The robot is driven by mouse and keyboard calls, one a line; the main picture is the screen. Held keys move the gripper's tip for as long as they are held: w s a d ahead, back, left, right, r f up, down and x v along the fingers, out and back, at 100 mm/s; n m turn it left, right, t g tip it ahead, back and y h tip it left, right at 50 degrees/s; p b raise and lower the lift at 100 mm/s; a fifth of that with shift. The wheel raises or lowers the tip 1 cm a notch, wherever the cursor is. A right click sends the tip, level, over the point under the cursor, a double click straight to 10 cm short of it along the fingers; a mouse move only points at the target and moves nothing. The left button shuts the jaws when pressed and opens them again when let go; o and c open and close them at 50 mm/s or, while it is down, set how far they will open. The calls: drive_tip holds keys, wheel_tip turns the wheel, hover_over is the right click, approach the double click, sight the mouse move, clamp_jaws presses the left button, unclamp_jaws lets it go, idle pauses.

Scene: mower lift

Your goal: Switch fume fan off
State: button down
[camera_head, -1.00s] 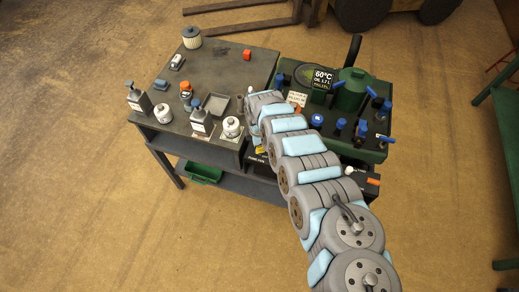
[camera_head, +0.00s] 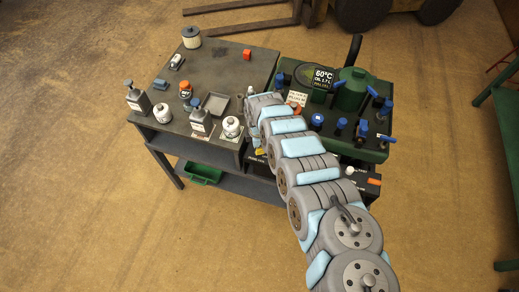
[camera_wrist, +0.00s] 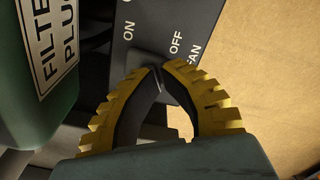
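The fan switch panel (camera_wrist: 205,22) is a dark plate with white ON, OFF and FAN lettering in the wrist view. ON is at the left, OFF at the right. My gripper (camera_wrist: 159,70) has yellow ribbed fingers with black pads. Its fingertips are together, right at the panel between the two words. A dark piece shows at the tips; I cannot tell whether it is the switch lever, and no lever position can be read. In the head view my arm hides the panel, and only a bit of yellow finger shows.
A grey bench (camera_head: 225,70) holds bottles, white jars and a tray. The green station (camera_head: 290,64) with blue-handled valves stands at its right. In the wrist view a green block with a FILTER PLUG label (camera_wrist: 52,42) is close at left. Open floor lies to the right.

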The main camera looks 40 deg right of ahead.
drive_tip(key=shift+f, duration=0.3)
drive_tip(key=shift+r+p, duration=3.05)
drive_tip(key=shift+r, duration=0.5)
